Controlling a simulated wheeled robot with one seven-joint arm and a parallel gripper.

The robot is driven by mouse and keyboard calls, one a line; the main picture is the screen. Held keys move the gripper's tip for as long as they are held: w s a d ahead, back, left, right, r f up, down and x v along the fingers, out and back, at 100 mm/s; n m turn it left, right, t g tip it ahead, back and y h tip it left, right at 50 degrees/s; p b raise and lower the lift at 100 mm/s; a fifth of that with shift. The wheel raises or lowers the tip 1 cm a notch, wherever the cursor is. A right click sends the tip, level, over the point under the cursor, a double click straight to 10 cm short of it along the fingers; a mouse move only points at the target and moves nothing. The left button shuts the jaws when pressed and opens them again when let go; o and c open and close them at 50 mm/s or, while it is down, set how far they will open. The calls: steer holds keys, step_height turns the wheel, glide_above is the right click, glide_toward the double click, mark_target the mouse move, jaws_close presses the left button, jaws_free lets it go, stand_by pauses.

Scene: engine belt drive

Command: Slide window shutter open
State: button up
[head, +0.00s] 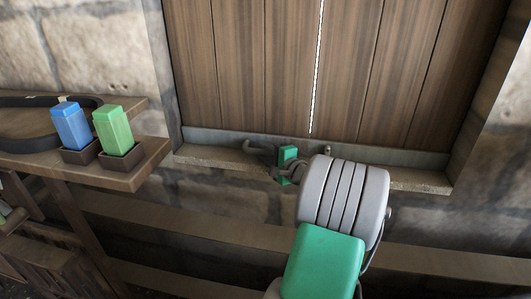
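The window shutter (240,70) is made of vertical brown planks and fills the upper middle of the head view. A thin bright line (316,70) runs down between two planks right of its middle. The shutter stands above a grey sill (215,157). My arm reaches up from the lower right, and my gripper (268,158) is at the sill, in front of the shutter's lower edge. Grey curved parts and a small green part show there. My wrist hides some of it, so I cannot tell whether the fingers hold anything.
A wooden shelf (125,180) juts out on the left. It carries a blue block (70,126) and a green block (117,130) in small dark holders, and a dark belt-like loop (25,144). Stone wall (95,45) surrounds the window. A wooden beam (190,224) runs below the sill.

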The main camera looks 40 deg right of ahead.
jaws_close()
stand_by(1.2)
